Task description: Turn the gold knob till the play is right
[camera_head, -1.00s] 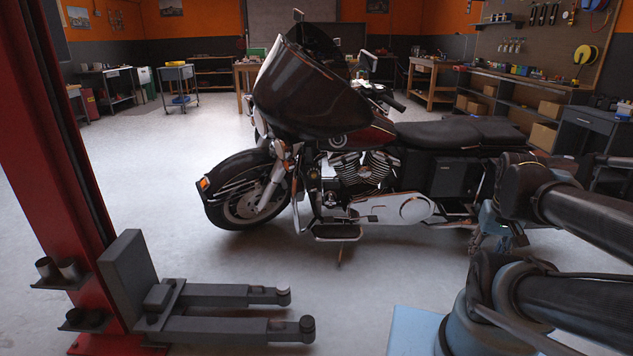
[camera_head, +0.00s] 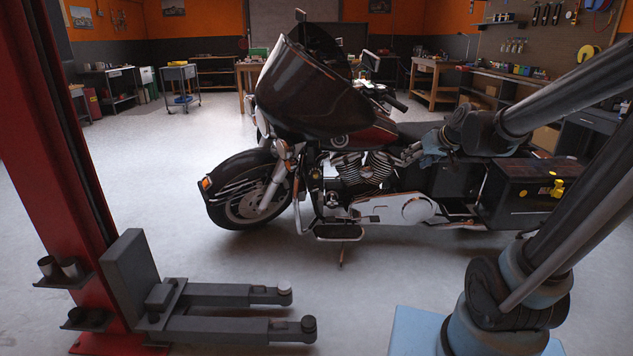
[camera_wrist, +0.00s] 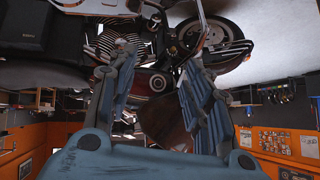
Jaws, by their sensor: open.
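The black and dark red motorcycle (camera_head: 345,140) stands side-on in the middle of the head view, its front wheel to the left. I cannot pick out a gold knob for certain in either view. My gripper (camera_wrist: 158,62) is open and empty, with its two blue-grey fingers spread apart. In the head view it is small and hangs over the motorcycle's side, right of the chrome engine (camera_head: 362,168). In the wrist view the motorcycle appears upside down, with the front wheel (camera_wrist: 208,38) beyond the right finger.
A red lift post (camera_head: 60,130) with grey lift arms (camera_head: 225,294) stands at the left front. A black box with a yellow part (camera_head: 520,200) is at the motorcycle's rear. Benches and a blue-grey cart (camera_head: 180,72) line the back.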

